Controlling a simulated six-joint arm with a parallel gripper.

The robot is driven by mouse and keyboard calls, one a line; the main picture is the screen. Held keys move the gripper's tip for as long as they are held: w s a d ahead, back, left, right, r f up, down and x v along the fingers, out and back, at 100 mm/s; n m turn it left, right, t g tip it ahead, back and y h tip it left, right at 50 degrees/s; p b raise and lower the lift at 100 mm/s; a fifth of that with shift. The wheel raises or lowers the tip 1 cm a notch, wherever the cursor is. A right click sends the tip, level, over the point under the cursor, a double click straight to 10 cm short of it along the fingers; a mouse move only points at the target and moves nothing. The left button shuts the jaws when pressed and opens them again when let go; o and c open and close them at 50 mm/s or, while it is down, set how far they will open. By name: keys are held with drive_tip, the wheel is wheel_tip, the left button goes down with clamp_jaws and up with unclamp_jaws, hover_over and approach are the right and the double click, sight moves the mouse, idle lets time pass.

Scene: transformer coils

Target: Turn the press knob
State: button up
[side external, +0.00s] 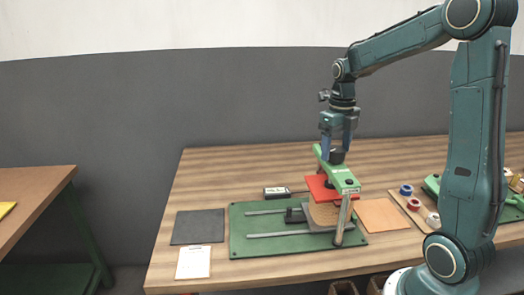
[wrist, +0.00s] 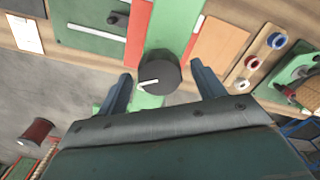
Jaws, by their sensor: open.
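The press knob (wrist: 158,76) is a dark round knob with a white pointer line. In the wrist view it sits on the green press arm (wrist: 152,28), with the line pointing left. In the side view the press arm (side external: 345,180) stands over the green base plate (side external: 240,238), and the knob is mostly hidden by the fingers. My gripper (wrist: 161,70) is open, with one blue finger on each side of the knob and a visible gap on both sides. In the side view my gripper (side external: 333,150) points down at the press arm; its exact height over the knob is unclear.
A red plate (side external: 318,188) lies under the press arm. An orange sheet (side external: 380,214) and a board with coloured spools (side external: 413,203) lie to the right. A dark mat (side external: 198,227) and a white sheet (side external: 194,262) lie left. The back of the wooden table (side external: 240,170) is clear.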

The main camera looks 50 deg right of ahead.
drive_tip(key=shift+c, duration=0.2)
drive_tip(key=c, duration=0.9)
drive_tip(key=shift+c, duration=0.2)
drive_tip(key=shift+n, duration=0.3)
